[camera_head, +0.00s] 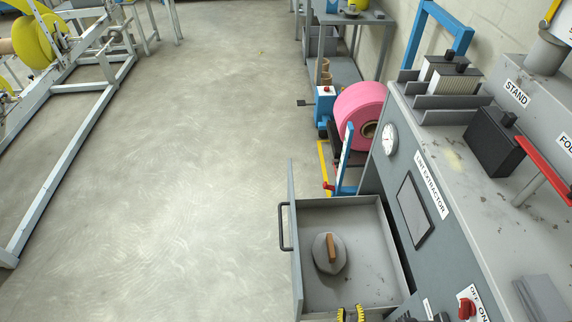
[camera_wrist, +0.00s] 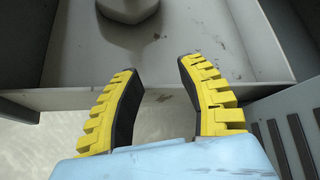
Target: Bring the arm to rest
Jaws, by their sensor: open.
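My gripper (camera_wrist: 160,90) is open and empty in the wrist view, its two yellow-and-black fingers spread apart. In the head view only the yellow fingertips (camera_head: 350,313) show at the bottom edge, near the front end of the open drawer. The rest of my arm is out of the picture.
The open grey drawer (camera_head: 378,268) holds a grey lid-like piece with a brown handle (camera_head: 330,250). The grey lint extractor cabinet (camera_head: 415,215) stands at the right, with a black box (camera_head: 497,142) on top. A pink roll (camera_head: 358,112) stands behind.

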